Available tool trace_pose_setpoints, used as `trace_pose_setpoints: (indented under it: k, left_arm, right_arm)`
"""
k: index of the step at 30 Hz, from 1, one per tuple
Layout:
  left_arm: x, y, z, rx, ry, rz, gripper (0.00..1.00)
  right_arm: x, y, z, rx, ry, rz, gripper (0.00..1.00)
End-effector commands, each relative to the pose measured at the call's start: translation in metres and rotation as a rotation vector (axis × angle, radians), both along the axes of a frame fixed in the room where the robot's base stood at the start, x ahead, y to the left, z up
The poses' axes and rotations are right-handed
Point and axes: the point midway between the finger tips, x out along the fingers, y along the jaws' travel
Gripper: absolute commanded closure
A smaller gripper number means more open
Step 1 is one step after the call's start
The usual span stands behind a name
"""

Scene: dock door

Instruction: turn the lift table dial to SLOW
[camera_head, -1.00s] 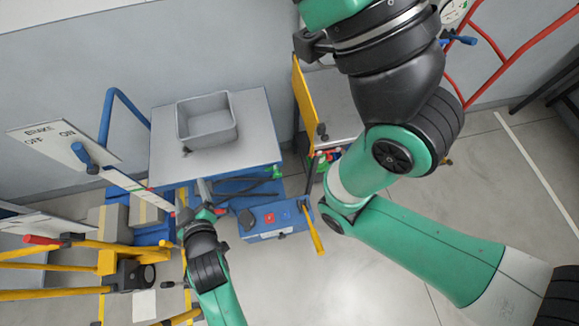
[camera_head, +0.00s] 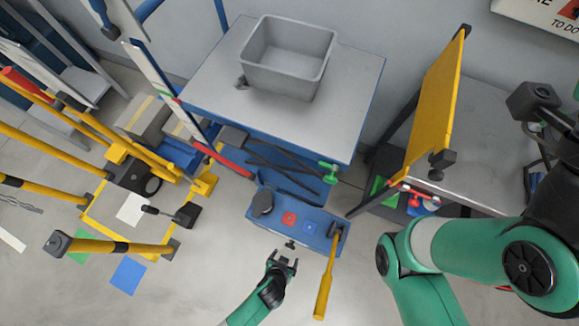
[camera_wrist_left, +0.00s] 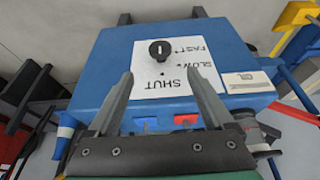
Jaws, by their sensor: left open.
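The dial is a black round knob (camera_wrist_left: 161,50) on a white label of the blue control box (camera_wrist_left: 110,70) in the left wrist view. The words FAST, SLOW and SHUT appear upside down around it. A light line crosses the knob vertically; I cannot tell which word it indicates. In the head view the knob (camera_head: 290,243) is small on the front of the box (camera_head: 262,228). My left gripper (camera_head: 283,260) is open just in front of the knob, apart from it. Its fingers (camera_wrist_left: 160,90) reach toward the label, one on either side. My right gripper is outside the views.
The box carries a red button (camera_head: 289,218), a blue button (camera_head: 309,228) and a yellow-handled lever (camera_head: 325,280). The lift table (camera_head: 205,88) behind holds a grey bin (camera_head: 285,80). A yellow panel (camera_head: 430,105) stands at right. Yellow rails (camera_head: 110,247) stand at left.

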Motion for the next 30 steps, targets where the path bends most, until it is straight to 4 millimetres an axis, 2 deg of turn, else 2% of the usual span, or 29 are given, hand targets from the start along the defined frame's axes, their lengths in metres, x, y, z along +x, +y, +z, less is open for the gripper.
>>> trace_pose_setpoints:
  k: [9,13,18,26,27,30]
  left_arm:
    - [0.024,-0.009,-0.071,0.000,0.000,0.003,0.15]
    - [0.032,-0.012,-0.092,0.001,0.001,0.001,0.15]
    - [0.039,-0.014,-0.103,0.001,0.001,0.002,0.15]
    - [0.040,-0.015,-0.101,0.000,0.000,0.001,0.15]
    - [0.040,-0.015,-0.102,0.000,0.000,0.001,0.16]
    - [0.040,-0.015,-0.102,0.001,0.000,0.001,0.34]
  right_arm:
    - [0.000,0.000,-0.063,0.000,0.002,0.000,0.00]
    - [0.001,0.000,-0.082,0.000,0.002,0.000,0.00]
    - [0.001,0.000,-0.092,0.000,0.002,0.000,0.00]
    - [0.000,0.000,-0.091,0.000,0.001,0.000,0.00]
    - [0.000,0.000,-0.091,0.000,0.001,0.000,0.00]
    - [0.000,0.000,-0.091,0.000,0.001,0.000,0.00]
